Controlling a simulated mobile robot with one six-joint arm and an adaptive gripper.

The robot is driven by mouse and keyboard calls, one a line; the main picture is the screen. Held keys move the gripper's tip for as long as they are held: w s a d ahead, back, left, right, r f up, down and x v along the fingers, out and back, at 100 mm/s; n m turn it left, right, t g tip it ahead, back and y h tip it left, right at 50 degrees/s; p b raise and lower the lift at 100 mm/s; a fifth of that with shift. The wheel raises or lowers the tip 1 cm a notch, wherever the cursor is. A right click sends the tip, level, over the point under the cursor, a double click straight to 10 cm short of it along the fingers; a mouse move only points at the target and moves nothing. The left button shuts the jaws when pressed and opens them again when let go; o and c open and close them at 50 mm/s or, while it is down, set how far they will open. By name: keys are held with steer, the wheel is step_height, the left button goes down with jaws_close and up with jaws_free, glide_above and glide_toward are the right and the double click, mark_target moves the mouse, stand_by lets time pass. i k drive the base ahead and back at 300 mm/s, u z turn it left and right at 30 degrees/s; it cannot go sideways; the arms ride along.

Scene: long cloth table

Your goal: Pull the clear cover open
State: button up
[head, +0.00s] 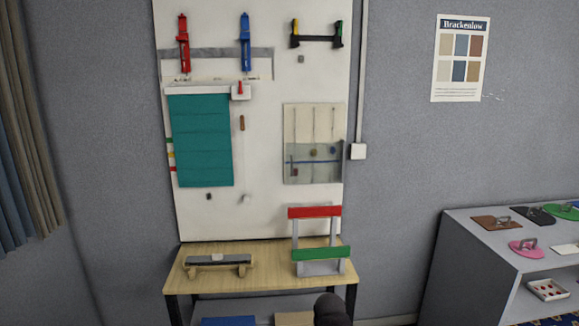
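A rectangular panel (302,118) hangs on the right half of the white upright board. What looks like the clear cover (330,172) is a greyish see-through sheet over its lower half. A thin blue line and small dark round pieces show in that part. Thin vertical lines run down the paler upper half. I cannot make out a handle or hinge on the cover. A dark rounded shape at the bottom edge looks like part of my arm, well below the panel. My gripper's fingers are not in view.
The white board (262,215) also carries red (183,45) and blue (246,45) clamp-like tools and a teal slatted sheet (200,140). A wooden table (272,262) below holds a red-and-green barred stand (318,253) and a grey-topped block. A grey shelf (455,235) stands at right.

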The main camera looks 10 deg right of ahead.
mark_target(343, 144)
steer(key=i, duration=0.9)
steer(key=z, duration=0.05)
